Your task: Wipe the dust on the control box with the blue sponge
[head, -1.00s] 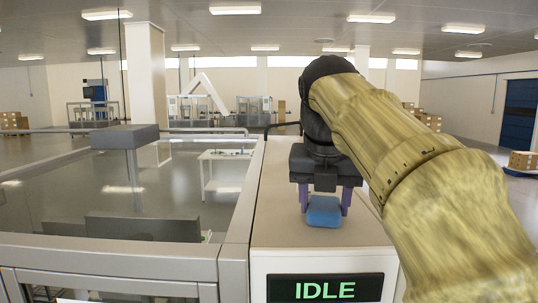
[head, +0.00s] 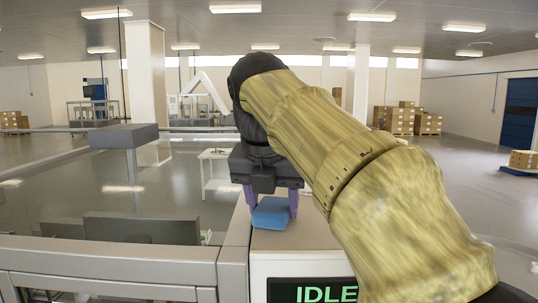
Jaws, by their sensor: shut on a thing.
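The blue sponge (head: 271,214) is at the left side of the top of the control box (head: 310,240), a pale box with a dark screen reading "IDLE". My gripper (head: 270,203) points down with its purple fingers on either side of the sponge, shut on it. The sponge's underside looks to be at the box top, but I cannot tell whether it touches. No dust can be made out on the visible part of the top. My arm hides the right and back parts of the box top.
A glass-walled enclosure with a grey metal frame (head: 110,284) adjoins the box on the left. A dark grey block on a post (head: 124,136) stands inside it. Cardboard boxes (head: 394,121) are far off at the right, across open floor.

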